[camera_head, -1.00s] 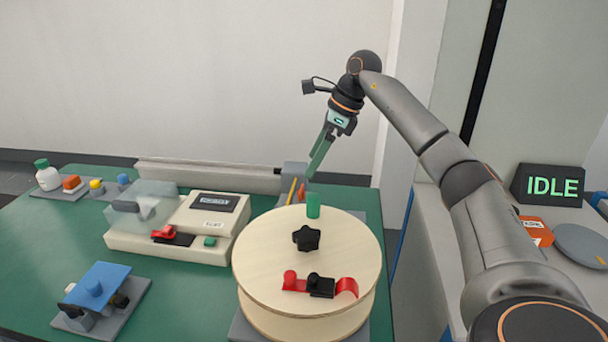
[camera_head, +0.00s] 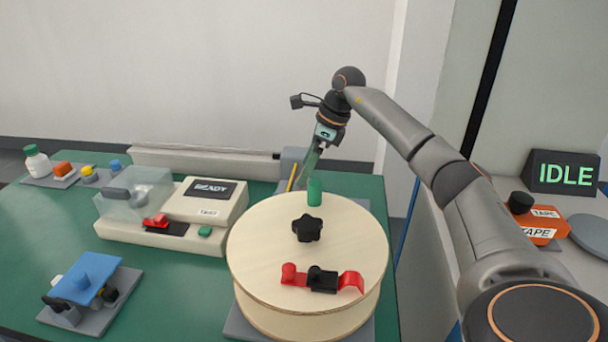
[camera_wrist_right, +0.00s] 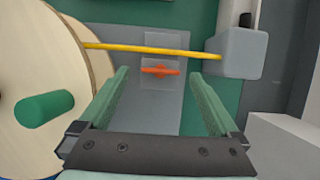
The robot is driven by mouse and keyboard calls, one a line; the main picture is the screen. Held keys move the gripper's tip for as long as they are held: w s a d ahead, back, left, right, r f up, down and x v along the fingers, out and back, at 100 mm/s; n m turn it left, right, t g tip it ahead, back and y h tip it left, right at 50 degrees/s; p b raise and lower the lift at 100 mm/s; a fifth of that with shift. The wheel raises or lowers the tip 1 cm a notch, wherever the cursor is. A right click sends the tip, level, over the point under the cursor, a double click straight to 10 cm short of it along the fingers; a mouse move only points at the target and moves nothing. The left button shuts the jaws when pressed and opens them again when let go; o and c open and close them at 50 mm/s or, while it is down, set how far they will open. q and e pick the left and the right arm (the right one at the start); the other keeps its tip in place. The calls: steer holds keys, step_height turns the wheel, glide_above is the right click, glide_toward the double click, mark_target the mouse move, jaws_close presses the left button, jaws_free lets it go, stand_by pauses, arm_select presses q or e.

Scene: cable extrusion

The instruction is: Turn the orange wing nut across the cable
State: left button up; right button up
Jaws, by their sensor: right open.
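The orange wing nut (camera_wrist_right: 160,71) shows in the right wrist view on a grey plate, just on the near side of the yellow cable (camera_wrist_right: 150,50). Its wings lie roughly along the cable. My right gripper (camera_wrist_right: 160,92) is open and empty, with its green fingers either side of the wing nut in that view; I cannot tell its height above it. In the head view my right gripper (camera_head: 308,165) points down behind the wooden reel (camera_head: 262,252), and the wing nut is hidden there. The cable (camera_head: 292,178) shows there as a short yellow piece. My left gripper is not in view.
The reel's green peg (camera_head: 314,192) stands close to the gripper. A grey block (camera_wrist_right: 236,53) sits at the cable's right end in the wrist view. A beige tester (camera_head: 205,212) stands left of the reel. A blue-topped fixture (camera_head: 88,278) is at the front left.

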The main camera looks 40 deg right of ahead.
steer(key=shift+x, duration=1.05)
steer(key=c, duration=1.4)
